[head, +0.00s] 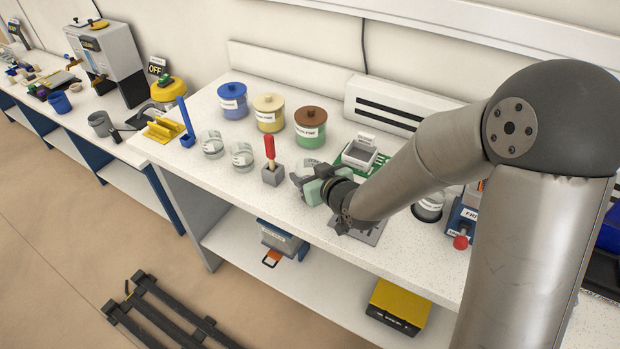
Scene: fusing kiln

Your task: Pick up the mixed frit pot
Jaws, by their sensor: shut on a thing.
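My gripper (311,187) is low over the white speckled bench, with its pale green fingers closed around a small clear glass pot (301,169). The fingers hide much of this pot, and I cannot read its label. I cannot tell whether its base touches the bench. Two similar clear pots with white labels stand to the left, one pot (212,145) farther left and another pot (242,157) nearer. Their labels are too small to read, so I cannot tell by name which is the mixed frit pot.
A block with a red-handled tool (271,171) stands just left of my gripper. Behind are a blue jar (232,101), a yellow jar (268,113) and a green jar with a brown lid (310,129). A scale with a tray (360,152) stands close behind right.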

